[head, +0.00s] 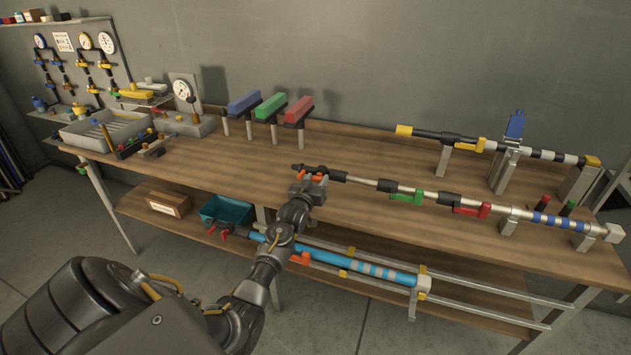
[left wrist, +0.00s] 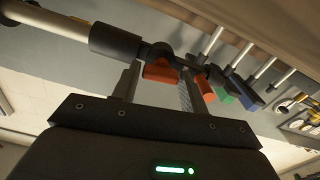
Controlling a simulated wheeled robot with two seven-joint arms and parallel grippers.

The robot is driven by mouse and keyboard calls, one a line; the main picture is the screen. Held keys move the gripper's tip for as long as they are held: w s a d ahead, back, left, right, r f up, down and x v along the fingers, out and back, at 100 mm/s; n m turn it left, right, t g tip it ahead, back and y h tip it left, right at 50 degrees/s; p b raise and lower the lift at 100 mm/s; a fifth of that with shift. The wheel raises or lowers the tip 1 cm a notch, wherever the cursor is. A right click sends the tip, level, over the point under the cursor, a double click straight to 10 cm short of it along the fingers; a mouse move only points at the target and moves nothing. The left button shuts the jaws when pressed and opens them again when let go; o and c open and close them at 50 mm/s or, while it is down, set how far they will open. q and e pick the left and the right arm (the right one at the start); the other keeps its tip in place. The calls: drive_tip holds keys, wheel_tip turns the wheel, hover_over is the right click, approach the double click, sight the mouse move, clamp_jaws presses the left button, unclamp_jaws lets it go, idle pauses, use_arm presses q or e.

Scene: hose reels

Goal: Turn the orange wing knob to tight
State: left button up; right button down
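The orange wing knob (head: 320,178) is at the left end of a long rod above the bench, beside a black fitting. My left gripper (head: 308,179) is at this knob and partly hides it. In the left wrist view, the two fingers of the gripper (left wrist: 157,84) stand apart. I cannot tell whether the fingers touch the knob. My right gripper is not in view.
The rod (head: 362,182) runs right with green (head: 407,197) and red (head: 471,209) handles. Blue, green and red blocks (head: 271,107) stand on posts behind. A teal bin (head: 226,211) and blue tube (head: 345,268) are on the lower shelf. The bench middle is clear.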

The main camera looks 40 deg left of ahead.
use_arm(q)
drive_tip(key=c, duration=0.6)
drive_tip(key=shift+o, duration=0.2)
drive_tip(key=m, duration=0.4)
drive_tip(key=shift+m, duration=0.4)
drive_tip(key=m, duration=0.4)
drive_tip(key=shift+d+m+p, duration=0.1)
drive_tip(key=shift+m+p, duration=0.2)
drive_tip(key=m, duration=0.5)
drive_tip(key=shift+f+p, duration=0.1)
drive_tip(key=shift+p, duration=0.2)
drive_tip(key=m, duration=0.5)
drive_tip(key=shift+d+f, duration=0.1)
drive_tip(key=shift+f, duration=0.05)
